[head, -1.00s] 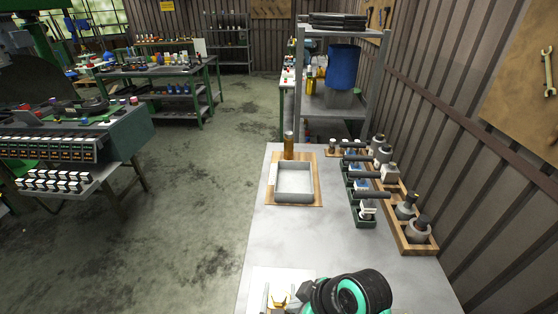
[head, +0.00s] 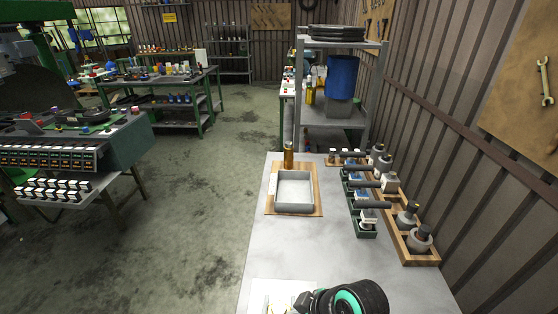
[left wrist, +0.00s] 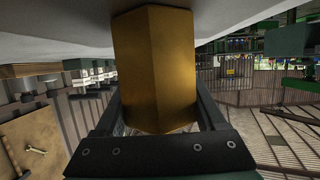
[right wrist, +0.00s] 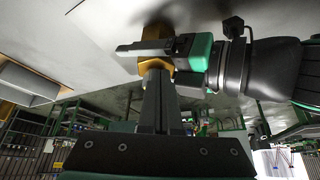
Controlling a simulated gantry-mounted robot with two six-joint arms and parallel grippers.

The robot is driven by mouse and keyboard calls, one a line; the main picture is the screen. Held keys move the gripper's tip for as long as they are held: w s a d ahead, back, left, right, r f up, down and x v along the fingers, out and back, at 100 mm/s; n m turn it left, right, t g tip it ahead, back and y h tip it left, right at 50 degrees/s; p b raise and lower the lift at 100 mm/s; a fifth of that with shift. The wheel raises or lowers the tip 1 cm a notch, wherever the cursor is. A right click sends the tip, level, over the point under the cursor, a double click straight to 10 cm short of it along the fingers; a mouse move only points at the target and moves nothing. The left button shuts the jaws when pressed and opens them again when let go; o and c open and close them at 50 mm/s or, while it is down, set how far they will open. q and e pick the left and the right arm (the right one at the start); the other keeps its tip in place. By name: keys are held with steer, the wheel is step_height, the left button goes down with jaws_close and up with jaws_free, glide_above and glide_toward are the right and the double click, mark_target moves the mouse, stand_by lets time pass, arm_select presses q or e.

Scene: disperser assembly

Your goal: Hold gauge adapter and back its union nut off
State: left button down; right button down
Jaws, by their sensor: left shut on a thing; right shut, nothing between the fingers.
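The gauge adapter shows as a brass hexagonal body (left wrist: 155,70) in the left wrist view, close to the camera, between the fingers of my left gripper (left wrist: 158,108). My left gripper is shut on it. The right wrist view shows the brass part (right wrist: 153,66) near the pale work surface, partly hidden by the left gripper's grey fingers. My right gripper (right wrist: 158,76) is shut and empty, its fingertips just beside the brass part; contact cannot be told. The union nut cannot be told apart from the body.
On the bench (head: 300,245), a grey tray (head: 294,206) lies on a wooden board (head: 318,200), with a brass cylinder (head: 288,155) behind it. Green holders (head: 366,231) and a wooden rack (head: 424,258) line the right side. The bench middle is clear.

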steer(key=shift+w+a, duration=0.15)
stand_by(0.3)
steer(key=shift+w+d+r, duration=0.15)
steer(key=shift+w+d, duration=0.05)
steer(key=shift+w, duration=0.3)
stand_by(0.4)
steer(key=shift+s+d, duration=0.2)
steer(key=shift+d, duration=0.1)
step_height(320, 180, up, 6)
steer(key=shift+s+d+f, duration=0.1)
stand_by(0.4)
